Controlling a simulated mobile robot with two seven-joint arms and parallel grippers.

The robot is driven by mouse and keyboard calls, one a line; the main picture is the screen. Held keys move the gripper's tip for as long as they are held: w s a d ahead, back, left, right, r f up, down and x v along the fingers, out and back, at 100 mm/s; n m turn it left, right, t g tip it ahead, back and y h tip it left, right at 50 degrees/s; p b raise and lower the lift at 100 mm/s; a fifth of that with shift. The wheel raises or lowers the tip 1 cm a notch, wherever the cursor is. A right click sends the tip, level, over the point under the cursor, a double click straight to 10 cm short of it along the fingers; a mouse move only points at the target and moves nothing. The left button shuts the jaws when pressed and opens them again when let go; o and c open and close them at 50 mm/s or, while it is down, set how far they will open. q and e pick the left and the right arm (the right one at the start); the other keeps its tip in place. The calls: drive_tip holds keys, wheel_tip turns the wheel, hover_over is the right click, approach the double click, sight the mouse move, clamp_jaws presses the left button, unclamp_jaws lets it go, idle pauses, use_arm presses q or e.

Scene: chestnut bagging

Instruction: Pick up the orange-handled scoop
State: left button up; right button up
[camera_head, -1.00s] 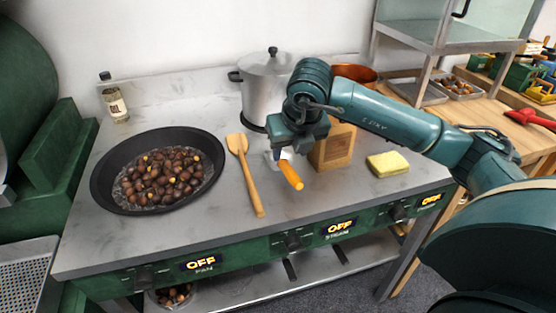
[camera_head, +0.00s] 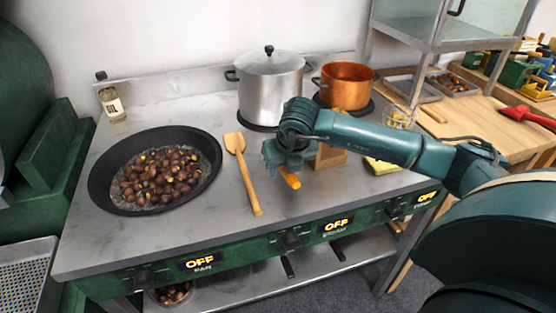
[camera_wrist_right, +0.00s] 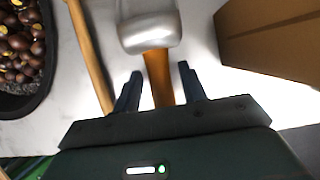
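The orange-handled scoop lies on the grey counter (camera_head: 215,238). In the head view only part of its orange handle (camera_head: 291,180) shows; my right gripper (camera_head: 278,177) hides much of the rest. In the right wrist view its metal head (camera_wrist_right: 150,32) points away from me, and its handle (camera_wrist_right: 157,75) runs back between the fingers of my right gripper (camera_wrist_right: 160,82). The fingers are open, one on each side of the handle, with visible gaps. The handle's near end is hidden behind the gripper body. My left gripper is out of view.
A wooden spatula (camera_head: 247,180) lies just left of the scoop. A cardboard-brown box (camera_head: 329,156) stands close on the right, with a yellow sponge (camera_head: 385,166) beyond. A black pan (camera_head: 104,190) of chestnuts is at left. A steel pot (camera_head: 270,92) and copper pot (camera_head: 346,84) stand behind.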

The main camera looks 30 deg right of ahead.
clamp_jaws()
idle(0.3)
wheel_tip(320, 180, up, 10)
drive_tip(key=shift+r+b, duration=0.1)
drive_tip(key=shift+b, duration=0.2)
